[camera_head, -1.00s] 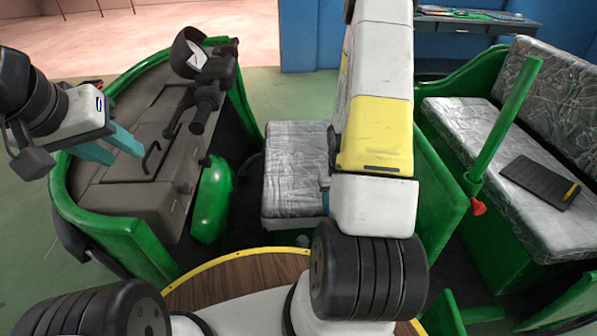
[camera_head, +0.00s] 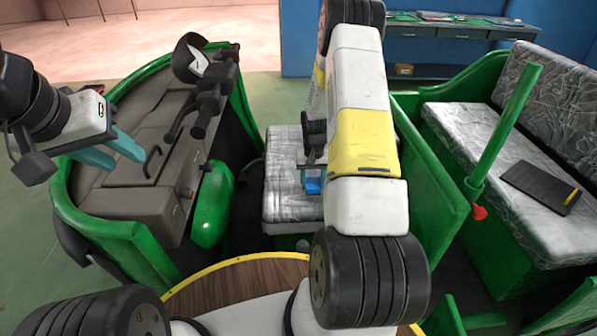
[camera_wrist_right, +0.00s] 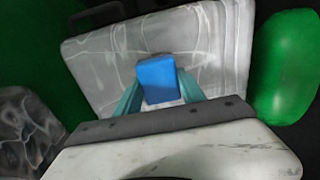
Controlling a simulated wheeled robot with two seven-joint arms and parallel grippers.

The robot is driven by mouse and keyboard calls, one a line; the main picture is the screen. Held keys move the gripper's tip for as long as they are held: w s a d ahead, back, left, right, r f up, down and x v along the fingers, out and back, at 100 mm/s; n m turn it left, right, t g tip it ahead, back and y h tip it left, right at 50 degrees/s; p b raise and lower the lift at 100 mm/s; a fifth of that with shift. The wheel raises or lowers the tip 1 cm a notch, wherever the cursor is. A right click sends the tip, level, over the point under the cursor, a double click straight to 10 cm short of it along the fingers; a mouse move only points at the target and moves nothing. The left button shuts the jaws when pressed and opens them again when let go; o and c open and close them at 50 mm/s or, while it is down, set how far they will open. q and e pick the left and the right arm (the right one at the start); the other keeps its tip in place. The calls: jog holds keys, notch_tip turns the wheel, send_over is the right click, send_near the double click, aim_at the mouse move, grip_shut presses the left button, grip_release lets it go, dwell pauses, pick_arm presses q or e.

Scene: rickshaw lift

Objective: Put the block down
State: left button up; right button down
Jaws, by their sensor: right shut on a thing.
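A blue block (camera_head: 313,186) shows small over the grey patterned driver's seat (camera_head: 290,140) in the head view, and large in the right wrist view (camera_wrist_right: 157,78). My right gripper (camera_wrist_right: 160,90) has its teal fingers on both sides of the block and is shut on it. In the head view the right arm partly covers this gripper (camera_head: 312,172). I cannot tell whether the block touches the seat (camera_wrist_right: 205,50). My left gripper (camera_head: 118,160) is at the left, its teal fingers apart and empty, over the grey front panel.
The green rickshaw's handlebar (camera_head: 208,100) and front panel (camera_head: 135,200) lie left of the seat. A green partition (camera_head: 435,190) stands right of it. A rear bench (camera_head: 480,140) holds a dark tablet-like slab (camera_head: 540,185). The driver's seat around the block looks clear.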

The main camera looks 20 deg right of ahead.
aim_at(312, 189)
jog(key=shift+f, duration=1.7)
jog(key=shift+f, duration=0.1)
jog(key=c, duration=0.7)
grip_release()
